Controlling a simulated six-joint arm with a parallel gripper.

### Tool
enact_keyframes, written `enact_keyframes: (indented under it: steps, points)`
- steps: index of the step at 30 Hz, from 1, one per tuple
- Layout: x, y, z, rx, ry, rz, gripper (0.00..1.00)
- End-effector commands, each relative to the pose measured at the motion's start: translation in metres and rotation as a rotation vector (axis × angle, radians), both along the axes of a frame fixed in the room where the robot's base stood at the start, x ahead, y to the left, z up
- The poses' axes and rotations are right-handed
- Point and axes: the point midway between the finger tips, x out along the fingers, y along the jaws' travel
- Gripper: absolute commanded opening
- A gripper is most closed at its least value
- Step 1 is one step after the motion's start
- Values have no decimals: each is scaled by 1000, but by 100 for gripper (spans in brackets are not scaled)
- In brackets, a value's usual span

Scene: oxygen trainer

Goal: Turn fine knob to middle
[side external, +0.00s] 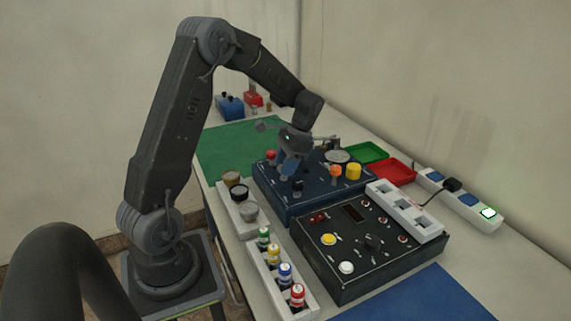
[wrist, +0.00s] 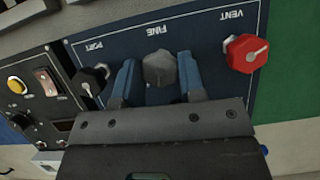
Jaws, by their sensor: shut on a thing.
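The fine knob (wrist: 160,68) is a grey faceted knob under the label FINE on the blue panel (wrist: 205,35), as the wrist view shows. My gripper (wrist: 158,78) has one blue finger on each side of it and is shut on it. The knob's pointer mark is not clear to me. In the side view my gripper (side external: 290,168) reaches down to the blue panel box (side external: 330,191) and hides the knob.
The red vent knob (wrist: 246,53) and black port knob (wrist: 93,80) flank the fine knob closely. A black control box (side external: 345,275) stands in front of the blue box. A rack of small bottles (side external: 257,273) and red and green trays (side external: 392,170) are nearby.

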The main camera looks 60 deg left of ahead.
Motion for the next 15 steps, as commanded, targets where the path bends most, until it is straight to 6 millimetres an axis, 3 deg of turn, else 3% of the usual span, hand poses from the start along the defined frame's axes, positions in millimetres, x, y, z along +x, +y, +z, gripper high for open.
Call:
enact_keyframes:
  steps: [15]
  points:
    - [0, 2, 1, 0, -2, 282, 13]
